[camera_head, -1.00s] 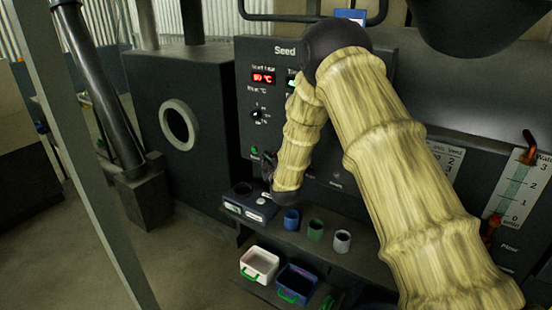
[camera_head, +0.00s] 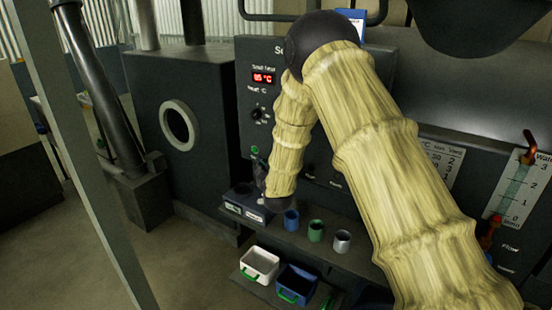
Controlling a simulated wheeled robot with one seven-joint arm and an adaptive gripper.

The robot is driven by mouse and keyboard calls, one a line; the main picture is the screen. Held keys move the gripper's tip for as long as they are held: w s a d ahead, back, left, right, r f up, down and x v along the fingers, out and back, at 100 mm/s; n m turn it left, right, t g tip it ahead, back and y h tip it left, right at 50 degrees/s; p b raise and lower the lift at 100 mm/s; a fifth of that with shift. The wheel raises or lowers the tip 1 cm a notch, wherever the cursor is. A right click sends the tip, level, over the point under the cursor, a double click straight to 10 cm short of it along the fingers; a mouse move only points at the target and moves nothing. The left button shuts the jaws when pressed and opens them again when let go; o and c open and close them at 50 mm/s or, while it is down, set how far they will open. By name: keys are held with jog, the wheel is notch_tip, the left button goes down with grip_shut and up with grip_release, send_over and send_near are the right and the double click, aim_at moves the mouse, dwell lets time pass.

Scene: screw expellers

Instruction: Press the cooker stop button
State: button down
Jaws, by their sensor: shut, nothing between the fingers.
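The cooker control panel (camera_head: 246,95) is a dark upright face with a red temperature display (camera_head: 263,78), a black knob (camera_head: 258,114) and a green button (camera_head: 254,150) low on its left. No stop button can be made out; my arm covers the panel's middle and right. My gripper (camera_head: 261,173) is small and dark, partly hidden by my wrist. It is shut and empty, just below and right of the green button. Whether it touches the panel cannot be told.
A ledge below holds a dark box (camera_head: 246,207) and blue (camera_head: 291,220), green (camera_head: 316,231) and grey (camera_head: 342,241) cups. White (camera_head: 259,265) and blue (camera_head: 295,285) bins sit lower. A grey post (camera_head: 95,170) stands at left.

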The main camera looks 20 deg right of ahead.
jog(key=shift+s+a, duration=0.7)
jog(key=shift+a, duration=0.2)
